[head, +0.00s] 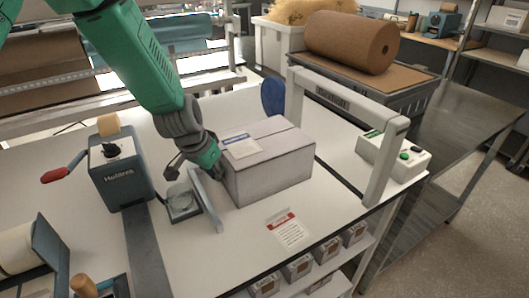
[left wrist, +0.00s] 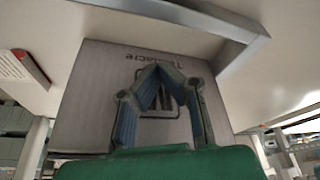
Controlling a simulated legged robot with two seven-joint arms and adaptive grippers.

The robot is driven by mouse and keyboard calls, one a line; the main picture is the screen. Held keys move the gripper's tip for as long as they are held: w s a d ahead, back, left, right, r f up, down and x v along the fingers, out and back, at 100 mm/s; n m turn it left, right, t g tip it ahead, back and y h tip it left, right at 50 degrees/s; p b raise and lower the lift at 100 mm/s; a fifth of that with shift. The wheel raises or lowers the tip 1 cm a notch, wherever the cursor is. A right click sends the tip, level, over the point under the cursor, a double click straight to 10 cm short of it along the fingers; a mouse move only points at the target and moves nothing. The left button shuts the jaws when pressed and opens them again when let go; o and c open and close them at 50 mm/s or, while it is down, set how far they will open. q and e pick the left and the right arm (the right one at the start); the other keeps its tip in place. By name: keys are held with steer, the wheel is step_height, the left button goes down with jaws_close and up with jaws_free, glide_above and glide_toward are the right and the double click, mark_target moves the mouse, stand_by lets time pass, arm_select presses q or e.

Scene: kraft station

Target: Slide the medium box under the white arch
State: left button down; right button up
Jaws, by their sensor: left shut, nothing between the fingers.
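The medium box (head: 272,168) is a closed pale grey-white carton with a label on top. It lies flat on the white table, left of the white arch (head: 345,95). The box is on the near side of the dark seam below the arch; its right end is close to that seam. My left gripper (head: 214,172) is at the box's left side, shut and empty. In the left wrist view its fingertips (left wrist: 160,68) meet in front of the printed box face (left wrist: 95,95); I cannot tell whether they touch it. My right gripper is not in view.
A grey upright plate (head: 206,200) stands just left of the box. A dark dispenser (head: 122,172) with a red handle is further left. A white control box (head: 393,157) with buttons sits beyond the arch. A red-headed paper (head: 288,229) lies in front of the box.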

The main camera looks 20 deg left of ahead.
arm_select(q)
steer(key=shift+w+d, duration=0.1)
steer(key=shift+w, duration=0.25)
steer(key=shift+d+r, duration=0.1)
steer(key=shift+d, duration=0.6)
steer(key=shift+w+d+p, duration=0.15)
steer(key=shift+w+p, duration=0.2)
steer(key=shift+w, duration=0.2)
steer(key=shift+w+d+p, duration=0.15)
steer(key=shift+w+p, duration=0.2)
steer(key=shift+w, duration=0.15)
steer(key=shift+w+d, duration=0.15)
steer(key=shift+d, duration=0.35)
steer(key=shift+w+d, duration=0.1)
